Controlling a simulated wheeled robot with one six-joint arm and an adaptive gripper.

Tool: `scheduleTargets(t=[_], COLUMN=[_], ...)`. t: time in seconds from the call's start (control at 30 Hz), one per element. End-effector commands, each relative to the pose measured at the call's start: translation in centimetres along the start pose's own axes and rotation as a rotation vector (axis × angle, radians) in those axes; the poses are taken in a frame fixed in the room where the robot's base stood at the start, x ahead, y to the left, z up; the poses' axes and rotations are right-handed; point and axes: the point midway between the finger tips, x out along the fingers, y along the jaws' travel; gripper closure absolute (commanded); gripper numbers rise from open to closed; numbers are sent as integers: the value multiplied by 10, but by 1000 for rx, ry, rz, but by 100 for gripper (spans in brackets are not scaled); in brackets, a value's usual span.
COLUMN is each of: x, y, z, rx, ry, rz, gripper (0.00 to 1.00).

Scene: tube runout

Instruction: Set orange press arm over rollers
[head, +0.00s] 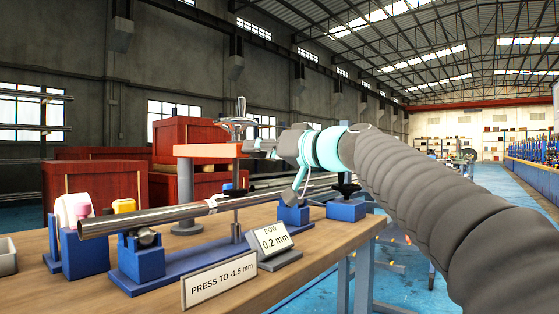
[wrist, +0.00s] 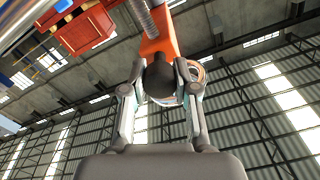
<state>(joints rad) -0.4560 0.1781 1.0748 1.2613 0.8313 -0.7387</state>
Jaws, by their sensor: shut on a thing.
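The orange press arm (head: 205,150) lies level on a grey post (head: 187,195) behind the tube, with a steel screw handle (head: 238,122) on top of it. My gripper (head: 262,146) is at the arm's right end. In the wrist view my gripper (wrist: 158,78) is shut on a dark round knob (wrist: 160,84) at the end of the orange arm (wrist: 160,38). A long steel tube (head: 150,216) lies across blue roller stands; the near roller (head: 147,237) sits under its left part. The far roller area is partly hidden by my gripper.
A "PRESS TO -1.5 mm" sign (head: 219,281) and a "BOW 0.2 mm" display (head: 273,242) stand at the front of the wooden table (head: 80,295). Red crates (head: 95,180) are behind.

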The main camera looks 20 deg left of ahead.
Motion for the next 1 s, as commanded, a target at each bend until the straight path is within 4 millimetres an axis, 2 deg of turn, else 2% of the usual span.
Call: scheduleTargets(t=[0.13, 0.43, 0.47, 0.53, 0.87, 1.0], x=[4, 5, 5, 4, 0, -11], y=[-11, -14, -14, -13, -8, -9], z=[5, 5, 6, 5, 3, 2], rx=[2, 2, 2, 2, 1, -1], ry=[5, 2, 1, 2, 8, 9], rz=[4, 0, 0, 1, 11, 12], gripper=[100, 100, 64, 46, 45, 45])
